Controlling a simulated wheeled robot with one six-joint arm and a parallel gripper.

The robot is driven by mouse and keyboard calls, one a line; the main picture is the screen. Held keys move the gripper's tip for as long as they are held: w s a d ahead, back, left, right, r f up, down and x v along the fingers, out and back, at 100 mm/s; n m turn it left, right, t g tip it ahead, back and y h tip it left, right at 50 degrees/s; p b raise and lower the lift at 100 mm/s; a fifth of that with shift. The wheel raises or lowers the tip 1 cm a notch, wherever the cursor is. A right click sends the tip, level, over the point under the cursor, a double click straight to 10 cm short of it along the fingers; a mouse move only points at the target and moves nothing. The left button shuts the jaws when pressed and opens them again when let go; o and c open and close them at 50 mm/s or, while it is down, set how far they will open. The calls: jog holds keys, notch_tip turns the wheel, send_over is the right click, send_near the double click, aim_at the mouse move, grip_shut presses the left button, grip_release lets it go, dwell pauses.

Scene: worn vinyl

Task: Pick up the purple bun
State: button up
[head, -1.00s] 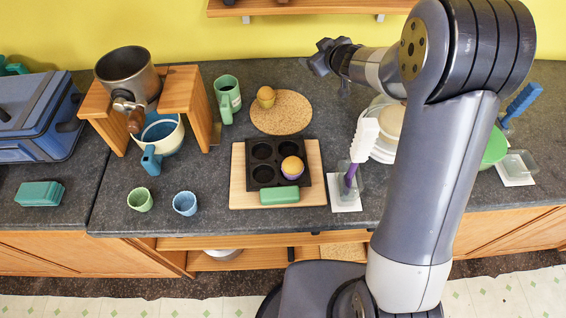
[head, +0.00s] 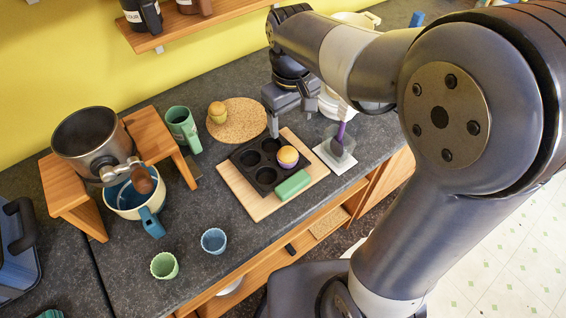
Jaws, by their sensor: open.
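The purple bun (head: 288,156) has a golden top and a purple lower part, and sits in a cup of the dark muffin tin (head: 245,158). The tin lies on a light wooden board (head: 236,192). My gripper (head: 289,122) points down above the back right of the tin, with its fingers apart and nothing seen between them. It is above and just behind the bun, not visibly touching it. The other tin cups that show look empty.
A green block (head: 292,186) lies at the tin's front edge. A purple-handled brush (head: 338,140) stands at right. Another bun (head: 217,112) is on the cork mat (head: 243,122). A wooden stand (head: 68,190) with a pot is at left. Two small cups (head: 214,241) stand near the front edge.

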aim_at(288, 151)
jog(key=shift+s+a+f, duration=0.1)
jog(key=shift+s+a, duration=0.05)
jog(key=shift+s, duration=0.3)
notch_tip(288, 151, down, 5)
jog(key=shift+f, duration=0.1)
jog(key=shift+s+a+f+p, duration=0.15)
jog(key=shift+f+p, duration=0.45)
jog(key=shift+f, duration=2)
jog(key=shift+c, duration=0.3)
jog(key=c, duration=1)
